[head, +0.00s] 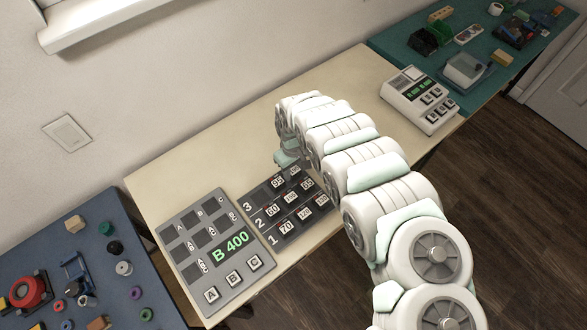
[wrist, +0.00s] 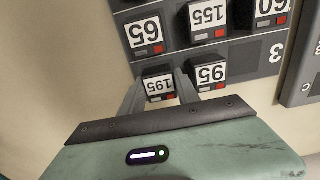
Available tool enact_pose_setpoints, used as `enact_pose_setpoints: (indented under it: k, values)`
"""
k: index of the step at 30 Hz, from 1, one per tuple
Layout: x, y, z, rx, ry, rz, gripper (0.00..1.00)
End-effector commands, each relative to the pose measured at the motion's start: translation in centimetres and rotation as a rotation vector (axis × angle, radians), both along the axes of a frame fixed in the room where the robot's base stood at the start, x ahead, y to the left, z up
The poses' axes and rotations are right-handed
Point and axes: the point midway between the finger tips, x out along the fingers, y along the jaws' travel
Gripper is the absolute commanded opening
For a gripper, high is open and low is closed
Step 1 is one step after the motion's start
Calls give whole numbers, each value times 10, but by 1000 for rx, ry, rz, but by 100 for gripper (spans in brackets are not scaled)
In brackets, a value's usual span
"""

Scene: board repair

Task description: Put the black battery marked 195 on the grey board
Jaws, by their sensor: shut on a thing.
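The black battery marked 195 (wrist: 158,84) sits between my gripper's two fingers in the wrist view, its white label upside down. My gripper (wrist: 160,92) is shut on it; in the head view my gripper (head: 287,158) is at the far end of the dark rack (head: 262,198). I cannot tell whether the battery is clear of its slot. The battery marked 95 (wrist: 211,74) is close beside the right finger. The grey board (head: 183,222) lies left of the rack, with dark square slots that look empty, a display reading B 400 and buttons A, B, C.
Batteries 65 (wrist: 144,33) and 155 (wrist: 208,20) stand in the neighbouring rack row. A white device (head: 410,95) with a display and keys stands at the right end of the beige table (head: 340,90). Blue (head: 60,240) and green (head: 400,45) tables with small items flank it.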

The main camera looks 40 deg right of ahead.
Motion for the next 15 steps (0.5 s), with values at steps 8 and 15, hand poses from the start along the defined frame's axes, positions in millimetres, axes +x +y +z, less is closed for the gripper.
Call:
enact_pose_setpoints:
  k: [8,15]
  values:
    - [0,0,0,0,0,0,58]
    - [0,0,0,0,0,0,63]
